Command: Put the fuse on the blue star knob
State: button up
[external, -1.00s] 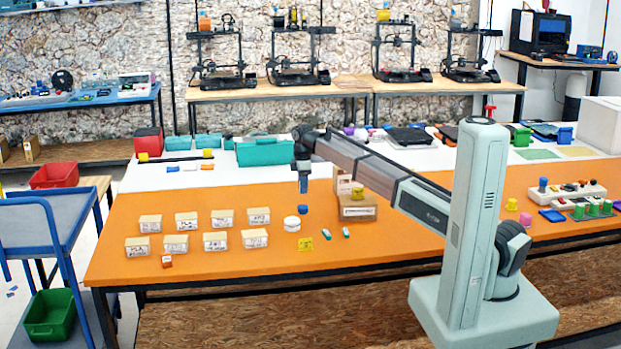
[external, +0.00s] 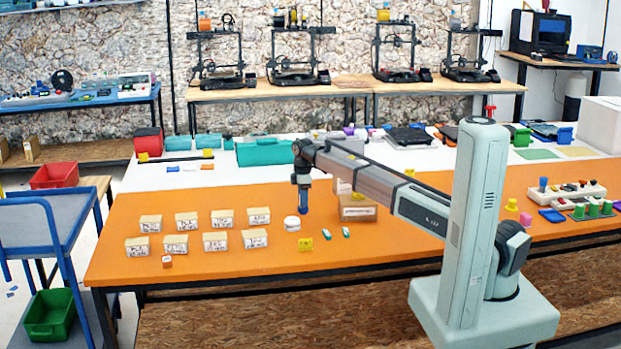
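My gripper (external: 303,194) points straight down over the orange table, just behind a white round stack (external: 292,223). A small blue thing (external: 303,209) shows right below its fingertips and may be the blue star knob; its shape is too small to make out. The fingertips are at or just above it, and I cannot tell if they touch. I cannot make out a fuse in the gripper. Two small green and white pieces (external: 325,233) (external: 346,232) lie to the right; I cannot tell if either is a fuse.
Several labelled boxes (external: 215,241) stand in two rows at left. A yellow piece (external: 305,245) lies in front of the white stack. A cardboard box (external: 357,208) stands close at right of my gripper. A teal case (external: 263,152) lies behind. The front table strip is clear.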

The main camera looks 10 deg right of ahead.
jog(key=o, duration=0.3)
notch_tip(320, 180, up, 12)
jog(key=shift+r, duration=0.2)
dwell(0.6)
